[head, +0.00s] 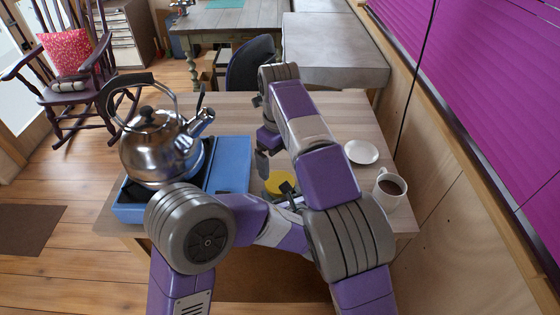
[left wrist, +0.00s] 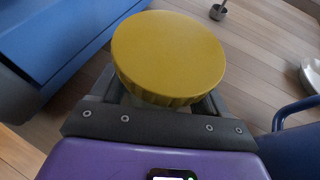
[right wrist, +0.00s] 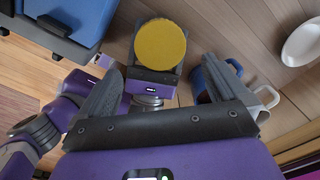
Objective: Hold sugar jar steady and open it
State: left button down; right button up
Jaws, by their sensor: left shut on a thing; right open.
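The sugar jar shows mostly as its round yellow lid (head: 279,183), which is on the jar. The lid fills the middle of the left wrist view (left wrist: 168,55) and also shows in the right wrist view (right wrist: 160,45). My left gripper (head: 288,194) is shut on the jar's body below the lid. The body is mostly hidden by the lid and the gripper. My right gripper (head: 264,150) is open and empty, pointing down above the table, apart from the lid. In the right wrist view the lid appears between its two spread fingers.
A steel kettle (head: 158,143) stands on a blue stove (head: 232,160) left of the jar. A white mug of dark drink (head: 389,190) and a white saucer (head: 361,152) are on the right. A blue mug (right wrist: 218,78) shows in the right wrist view. The table (head: 335,110) is clear towards the back.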

aim_at(279, 182)
notch_tip(279, 182, down, 8)
jog(key=shift+r, duration=0.25)
jog(key=shift+c, duration=0.3)
jog(key=c, duration=0.9)
jog(key=shift+n, duration=1.7)
jog(key=o, duration=1)
jog(key=shift+c, duration=0.2)
jog(key=shift+r, duration=0.15)
